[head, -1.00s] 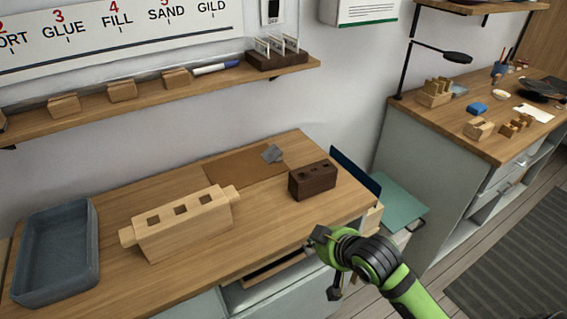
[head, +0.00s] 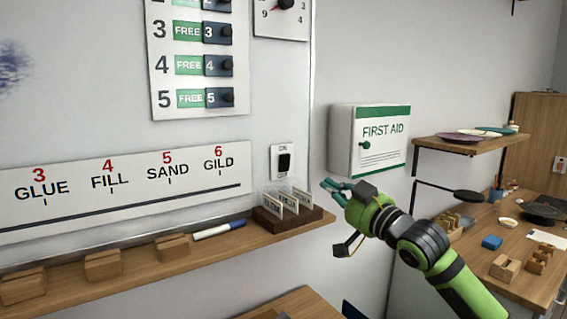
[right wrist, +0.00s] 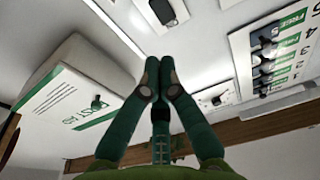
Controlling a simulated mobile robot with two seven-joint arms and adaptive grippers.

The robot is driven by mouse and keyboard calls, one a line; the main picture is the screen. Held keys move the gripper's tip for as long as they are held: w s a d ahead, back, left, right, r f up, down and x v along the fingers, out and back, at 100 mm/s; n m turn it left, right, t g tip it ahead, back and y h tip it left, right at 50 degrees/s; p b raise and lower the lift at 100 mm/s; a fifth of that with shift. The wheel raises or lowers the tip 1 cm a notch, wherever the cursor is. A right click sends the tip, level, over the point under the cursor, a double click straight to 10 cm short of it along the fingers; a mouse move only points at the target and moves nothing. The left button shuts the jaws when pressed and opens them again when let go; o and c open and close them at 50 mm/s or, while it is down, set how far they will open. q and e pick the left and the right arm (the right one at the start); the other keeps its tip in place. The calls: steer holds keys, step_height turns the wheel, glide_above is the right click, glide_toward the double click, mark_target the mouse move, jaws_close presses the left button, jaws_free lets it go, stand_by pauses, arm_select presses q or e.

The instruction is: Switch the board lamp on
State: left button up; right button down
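The switch (head: 284,162) is a white wall plate with a black rocker, labelled "ON" at its top. My left gripper is not in view. I cannot identify the board lamp itself.
A first aid cabinet (head: 340,140) juts out behind my right gripper. Below the switch, a dark card holder (head: 285,221) stands on the wooden shelf (head: 215,252) beside a blue-capped marker (head: 219,230). A panel of "FREE" tags (head: 158,104) hangs left of the switch.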

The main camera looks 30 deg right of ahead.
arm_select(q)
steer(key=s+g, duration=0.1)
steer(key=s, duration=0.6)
arm_select(e)
steer(key=s, duration=0.1)
steer(key=p, duration=0.4)
glide_toward(289, 159)
steer(key=p+x, duration=0.1)
steer(key=x, duration=0.2)
steer(key=p+x, duration=0.1)
steer(key=x, duration=0.1)
steer(key=shift+w+r+p, duration=0.15)
steer(key=shift+r+p, duration=0.15)
steer(key=shift+w+a, duration=0.15)
steer(key=shift+w, duration=0.5)
arm_select(q)
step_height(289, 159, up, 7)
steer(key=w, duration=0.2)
steer(key=shift+p, duration=0.3)
arm_select(e)
steer(key=shift+w+f, duration=0.1)
steer(key=shift+w, duration=0.1)
